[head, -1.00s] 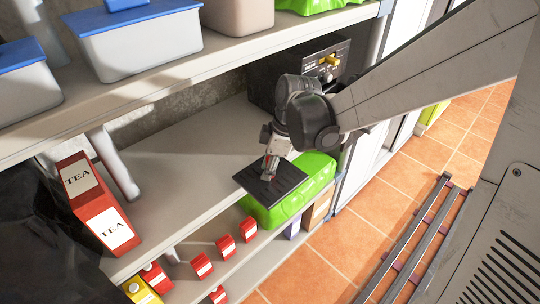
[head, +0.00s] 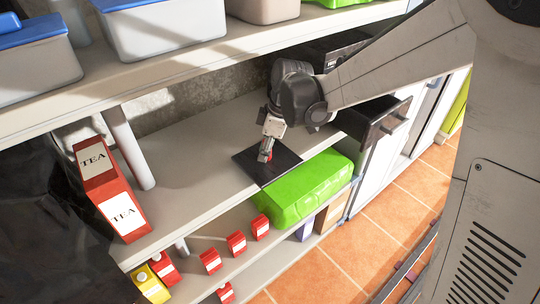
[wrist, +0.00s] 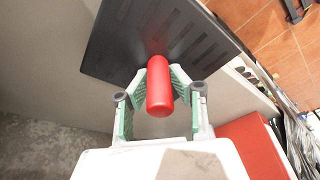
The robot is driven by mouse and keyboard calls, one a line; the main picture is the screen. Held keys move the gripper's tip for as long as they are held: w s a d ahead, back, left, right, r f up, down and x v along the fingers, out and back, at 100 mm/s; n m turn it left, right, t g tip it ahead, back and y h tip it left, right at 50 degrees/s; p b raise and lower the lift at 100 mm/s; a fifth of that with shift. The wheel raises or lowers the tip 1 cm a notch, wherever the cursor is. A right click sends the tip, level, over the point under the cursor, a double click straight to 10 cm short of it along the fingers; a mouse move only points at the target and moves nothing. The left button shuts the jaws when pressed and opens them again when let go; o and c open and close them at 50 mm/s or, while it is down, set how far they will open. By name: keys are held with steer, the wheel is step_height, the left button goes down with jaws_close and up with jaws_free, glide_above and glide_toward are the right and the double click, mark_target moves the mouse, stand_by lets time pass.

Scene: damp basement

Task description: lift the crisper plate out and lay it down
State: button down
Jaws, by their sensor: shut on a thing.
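The crisper plate (head: 284,164) is a flat, dark, square plate with a red handle. My gripper (head: 265,154) is shut on the red handle (wrist: 160,88), with a finger pressed to each side in the wrist view. The plate (wrist: 120,38) shows slots there and extends beyond the fingertips. In the head view it is roughly level over the front part of the middle shelf (head: 190,180). I cannot tell whether it touches the shelf. A dark appliance (head: 335,50) stands at the back right, partly hidden by my arm. A dark open drawer (head: 378,120) juts out below my forearm.
A red tea box (head: 108,190) stands on the shelf at left, near a grey post (head: 127,148). A green bundle (head: 305,188) and small red boxes (head: 236,243) are on the lower shelf. The upper shelf (head: 180,65) overhangs. The middle shelf is bare between post and plate.

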steer(key=shift+w+a+f+b, duration=0.3)
steer(key=shift+w+a, duration=0.4)
steer(key=shift+w, duration=0.25)
steer(key=shift+w+a+f+b, duration=0.35)
steer(key=shift+w+a, duration=0.35)
steer(key=shift+w, duration=0.25)
steer(key=shift+w+a+f+b, duration=0.3)
steer(key=shift+w+a, duration=0.4)
steer(key=shift+w, duration=0.25)
steer(key=c, duration=0.9)
jaws_free()
steer(key=shift+o, duration=0.2)
steer(key=shift+s+r, duration=0.1)
steer(key=shift+s+d+r+p, duration=0.2)
steer(key=shift+s+d+r, duration=0.3)
steer(key=shift+s+d, duration=0.65)
steer(key=shift+s+d+r+p, duration=0.25)
steer(key=shift+s+d+r, duration=0.2)
steer(key=shift+s+d, duration=0.75)
steer(key=shift+s+d+r+p, duration=0.2)
steer(key=shift+s+d+r, duration=0.4)
steer(key=shift+s, duration=1)
steer(key=shift+f, duration=0.1)
